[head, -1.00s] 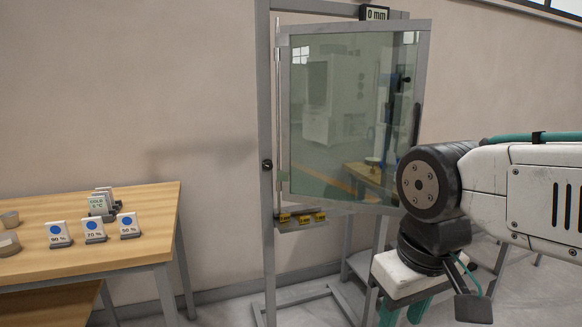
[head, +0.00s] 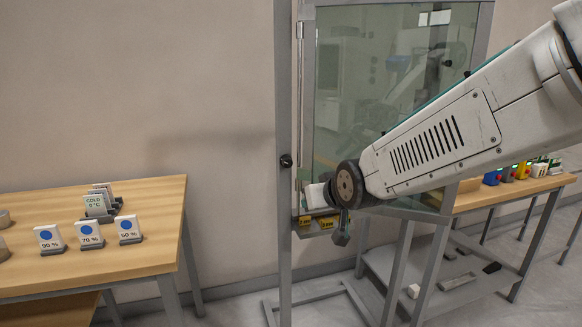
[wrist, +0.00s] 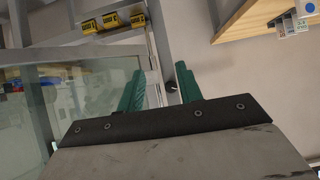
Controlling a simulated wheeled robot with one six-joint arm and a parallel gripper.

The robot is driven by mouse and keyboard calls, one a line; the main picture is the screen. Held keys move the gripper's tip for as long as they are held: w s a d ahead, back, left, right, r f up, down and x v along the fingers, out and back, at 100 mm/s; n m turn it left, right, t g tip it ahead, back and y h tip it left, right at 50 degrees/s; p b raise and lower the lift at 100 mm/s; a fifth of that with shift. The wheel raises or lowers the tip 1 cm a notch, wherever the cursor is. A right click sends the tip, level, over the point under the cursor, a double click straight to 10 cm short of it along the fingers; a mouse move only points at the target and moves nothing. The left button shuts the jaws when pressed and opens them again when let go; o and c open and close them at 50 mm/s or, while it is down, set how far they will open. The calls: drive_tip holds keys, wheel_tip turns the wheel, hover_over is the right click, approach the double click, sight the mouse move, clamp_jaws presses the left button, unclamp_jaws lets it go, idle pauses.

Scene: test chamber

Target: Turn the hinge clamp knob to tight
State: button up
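The black hinge clamp knob (head: 286,160) sits on the grey upright post (head: 285,220) at the left of the glass door (head: 385,70). My gripper (wrist: 160,72) is open, with its two teal fingers apart in the wrist view. A small dark round piece (wrist: 171,87) shows between the fingers, close to the right one; it looks like the knob, but I cannot tell if they touch. In the head view my wrist is just right of the post, below knob height, and the fingers are hidden.
Yellow marked blocks (head: 327,222) sit on a ledge under the door; they also show in the wrist view (wrist: 110,20). A wooden table (head: 150,200) with cards stands at left. Another table (head: 510,190) with coloured items stands at right. The door stands close beside my arm.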

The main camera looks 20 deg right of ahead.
sight(289, 165)
drive_tip(key=w+t, duration=0.2)
drive_tip(key=w, duration=0.4)
drive_tip(key=w+r+t, duration=0.1)
drive_tip(key=w+t, duration=0.1)
drive_tip(key=w, duration=0.4)
drive_tip(key=w+t, duration=0.3)
drive_tip(key=w, duration=0.4)
drive_tip(key=shift+a+r+h, duration=0.2)
drive_tip(key=shift+a+h, duration=0.1)
drive_tip(key=shift+a, duration=0.05)
drive_tip(key=shift+c, duration=0.4)
drive_tip(key=c, duration=0.6)
